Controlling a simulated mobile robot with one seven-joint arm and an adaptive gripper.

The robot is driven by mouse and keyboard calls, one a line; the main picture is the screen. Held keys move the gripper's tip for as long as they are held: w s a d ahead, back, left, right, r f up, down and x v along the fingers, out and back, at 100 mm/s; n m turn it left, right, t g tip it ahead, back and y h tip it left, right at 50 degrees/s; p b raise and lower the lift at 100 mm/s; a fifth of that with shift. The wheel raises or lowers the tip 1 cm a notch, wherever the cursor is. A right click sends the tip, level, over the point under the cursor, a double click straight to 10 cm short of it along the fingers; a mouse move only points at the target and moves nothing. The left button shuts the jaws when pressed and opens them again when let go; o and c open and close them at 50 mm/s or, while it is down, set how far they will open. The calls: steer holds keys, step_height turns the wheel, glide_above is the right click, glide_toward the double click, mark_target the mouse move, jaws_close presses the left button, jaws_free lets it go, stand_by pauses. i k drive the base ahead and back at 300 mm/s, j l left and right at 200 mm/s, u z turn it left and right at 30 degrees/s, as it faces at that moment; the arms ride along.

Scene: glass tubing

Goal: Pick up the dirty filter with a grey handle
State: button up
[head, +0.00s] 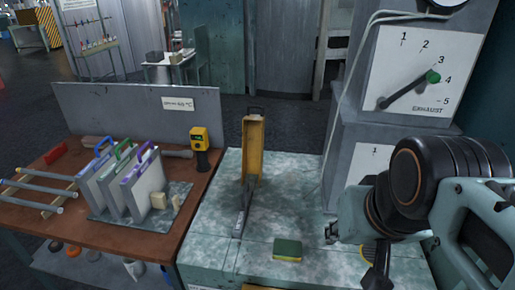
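A tall, narrow filter with a brownish-yellow frame (254,148) stands upright at the back of the pale stone-like bench, in the middle of the head view. A small dark grey handle (256,110) tops it. A thin grey bar in front hides part of its lower side. My gripper (378,278) is at the lower right, over the bench's right part, well apart from this filter. Only a dark part of it shows, and its fingertips are not clear. I cannot tell whether it is open or shut.
Left, a brown table (150,235) holds several white filters with blue, green and purple handles, glass tubes and a yellow device (200,140). A green-and-yellow sponge (287,250) lies on the bench (215,250). A grey cabinet with an exhaust dial (415,70) stands right.

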mark_target(241, 217)
steer(key=i+j+z, duration=0.1)
steer(key=j, duration=0.65)
steer(key=j+z, duration=0.1)
steer(key=j, duration=0.65)
steer(key=i, duration=0.05)
